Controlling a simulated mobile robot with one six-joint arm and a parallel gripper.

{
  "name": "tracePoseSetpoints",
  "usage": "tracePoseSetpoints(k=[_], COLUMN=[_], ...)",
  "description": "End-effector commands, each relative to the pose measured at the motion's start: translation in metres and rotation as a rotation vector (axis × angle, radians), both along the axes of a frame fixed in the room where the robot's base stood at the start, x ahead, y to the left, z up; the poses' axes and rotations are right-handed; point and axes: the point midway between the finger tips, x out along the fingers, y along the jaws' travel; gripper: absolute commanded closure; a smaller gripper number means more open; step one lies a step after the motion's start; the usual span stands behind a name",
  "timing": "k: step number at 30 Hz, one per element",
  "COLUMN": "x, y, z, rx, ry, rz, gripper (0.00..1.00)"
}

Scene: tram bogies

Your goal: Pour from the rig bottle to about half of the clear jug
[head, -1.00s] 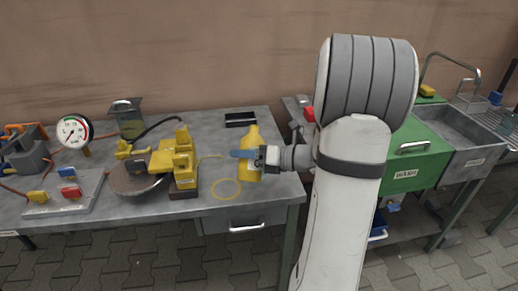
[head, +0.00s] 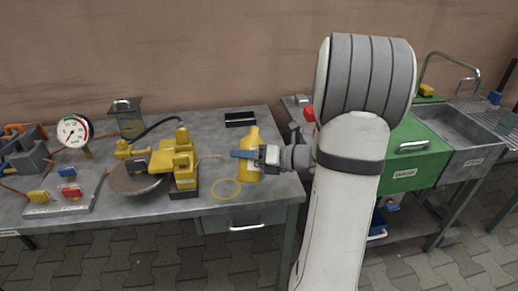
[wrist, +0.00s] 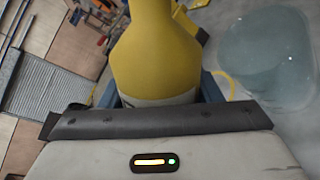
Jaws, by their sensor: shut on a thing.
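The rig bottle (head: 252,136) is yellow with a narrower neck and a pale band low down; it looks near upright over the right part of the grey bench. My gripper (head: 246,155), with blue fingers, is shut on it from the right. In the wrist view the bottle (wrist: 155,55) fills the space between the jaws. I cannot tell whether its base touches the bench. A clear jug (wrist: 265,60), pale and see-through, shows right of the bottle in the wrist view, apart from it. I cannot make out the jug or its contents in the head view.
A yellow ring (head: 225,189) is marked on the bench left of the bottle. A yellow machine (head: 175,160) with a round disc stands further left. A black tray (head: 240,119) lies behind. A green wash unit (head: 415,160) and sink stand at right.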

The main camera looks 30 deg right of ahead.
Motion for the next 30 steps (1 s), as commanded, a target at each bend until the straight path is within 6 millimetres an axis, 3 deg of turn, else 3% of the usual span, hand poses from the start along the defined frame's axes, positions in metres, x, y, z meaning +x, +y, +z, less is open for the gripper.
tracePoseSetpoints(k=[30], x=[-0.0023], y=[0.0017], z=[-0.005], rx=[0.034], ry=[0.051], rz=[0.001], gripper=[0.76])
